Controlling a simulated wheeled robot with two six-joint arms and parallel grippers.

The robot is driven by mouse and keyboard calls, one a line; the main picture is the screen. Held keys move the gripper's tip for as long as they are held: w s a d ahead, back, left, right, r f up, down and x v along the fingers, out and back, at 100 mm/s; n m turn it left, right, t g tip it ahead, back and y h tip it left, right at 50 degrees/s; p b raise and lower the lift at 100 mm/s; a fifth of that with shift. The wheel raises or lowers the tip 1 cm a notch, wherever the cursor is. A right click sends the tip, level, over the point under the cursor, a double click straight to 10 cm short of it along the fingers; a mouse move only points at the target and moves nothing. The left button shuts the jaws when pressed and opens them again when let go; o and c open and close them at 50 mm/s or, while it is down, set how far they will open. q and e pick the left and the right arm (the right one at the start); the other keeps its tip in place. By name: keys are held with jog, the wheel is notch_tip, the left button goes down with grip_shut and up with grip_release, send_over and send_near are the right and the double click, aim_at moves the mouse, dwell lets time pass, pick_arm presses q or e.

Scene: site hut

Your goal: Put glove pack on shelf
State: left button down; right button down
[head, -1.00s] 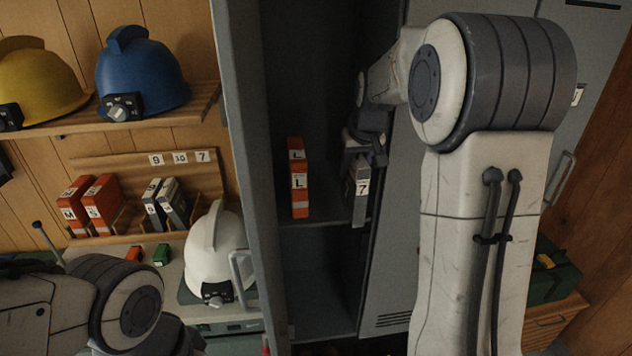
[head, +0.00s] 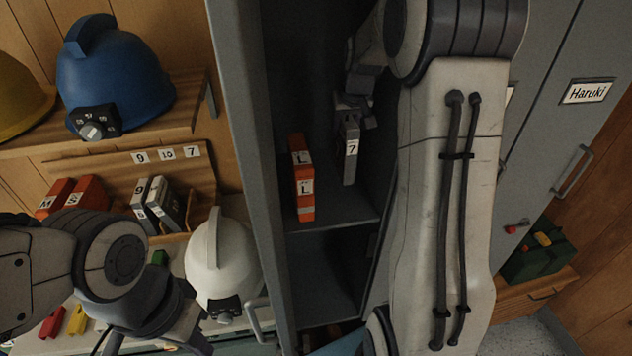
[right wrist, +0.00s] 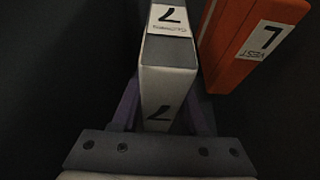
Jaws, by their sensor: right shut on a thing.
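The grey glove pack marked 7 (head: 350,152) is upright inside the open locker, and its labelled faces also show in the right wrist view (right wrist: 168,60). My right gripper (head: 353,105) is shut on it from above, one finger on each side. The locker shelf (head: 345,215) lies below the pack; I cannot tell whether the pack touches it. An orange vest pack marked L (head: 303,178) stands on that shelf, to the left of the glove pack with a small gap. My left gripper (head: 185,335) is low at the left, partly cut off, its jaws unclear.
A rack at the left holds orange packs (head: 85,193) and grey packs (head: 165,203). A white helmet (head: 220,265) stands below it, and a blue helmet (head: 112,80) is on a wooden shelf. The locker's side wall (head: 240,130) bounds the opening.

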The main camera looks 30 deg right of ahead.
aim_at(341, 161)
notch_tip(341, 161, down, 5)
jog(key=shift+w+f+p, duration=0.1)
jog(key=shift+w+p, duration=0.05)
jog(key=shift+p, duration=0.8)
notch_tip(341, 161, down, 4)
jog(key=shift+r+p, duration=0.1)
jog(key=shift+p, duration=0.45)
jog(key=shift+f, duration=0.35)
jog(key=shift+f, duration=0.2)
jog(key=shift+c, duration=2.2)
grip_release()
